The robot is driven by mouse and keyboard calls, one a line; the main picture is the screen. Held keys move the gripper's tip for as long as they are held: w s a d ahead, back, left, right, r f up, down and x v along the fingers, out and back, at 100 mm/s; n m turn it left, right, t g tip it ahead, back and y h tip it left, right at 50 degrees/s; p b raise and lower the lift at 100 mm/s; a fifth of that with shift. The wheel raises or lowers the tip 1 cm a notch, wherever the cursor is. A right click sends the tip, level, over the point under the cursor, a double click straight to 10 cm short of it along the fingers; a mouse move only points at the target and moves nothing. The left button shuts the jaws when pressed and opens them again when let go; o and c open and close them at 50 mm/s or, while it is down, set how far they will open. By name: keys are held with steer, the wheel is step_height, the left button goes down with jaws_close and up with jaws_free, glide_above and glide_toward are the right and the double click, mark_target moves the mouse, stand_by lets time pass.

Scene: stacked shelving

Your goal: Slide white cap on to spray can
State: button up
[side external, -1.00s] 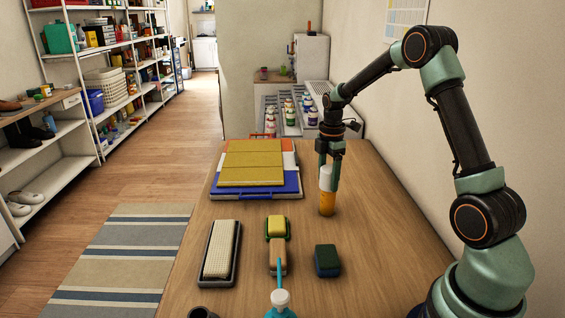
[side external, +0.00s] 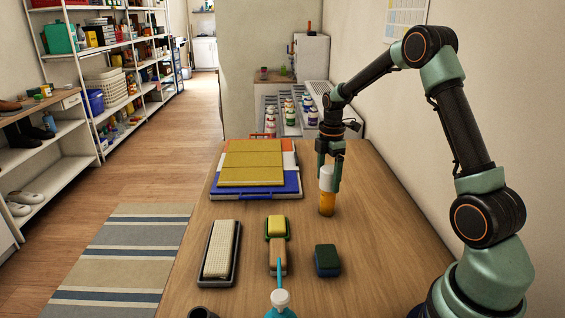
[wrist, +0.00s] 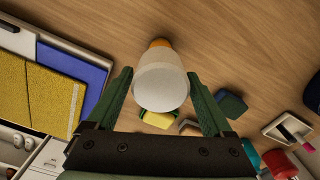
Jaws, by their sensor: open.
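The orange spray can (side external: 327,204) stands upright on the wooden table, right of the stacked boards. The white cap (side external: 326,178) sits on top of the can, upright and in line with it. In the wrist view the cap (wrist: 161,84) hides most of the can, and a bit of orange (wrist: 160,43) shows behind it. My gripper (side external: 328,184) points down around the cap. In the wrist view its two fingers (wrist: 160,95) are open, one on each side of the cap, with gaps showing. How far down the cap is seated cannot be told.
A stack of yellow, white and blue boards (side external: 290,183) lies left of the can. In front are a brush in a tray (side external: 236,258), sponges (side external: 277,228), a dark green block (side external: 327,261) and a bottle with a white top (side external: 281,299). Bare table surrounds the can.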

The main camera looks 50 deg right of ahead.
steer(key=shift+r, duration=4)
steer(key=shift+o, duration=1.2)
step_height(320, 180, up, 12)
